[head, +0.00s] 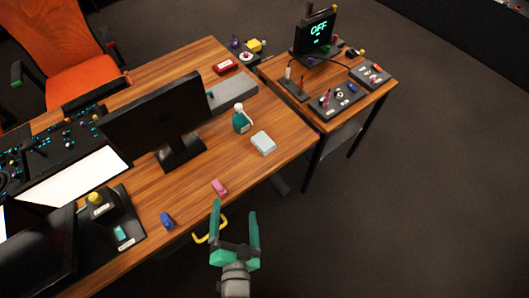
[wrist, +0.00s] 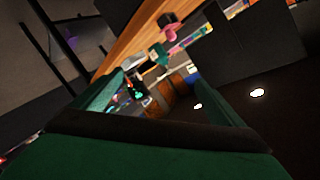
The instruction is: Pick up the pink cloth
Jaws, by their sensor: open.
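Floor on the right is clear.

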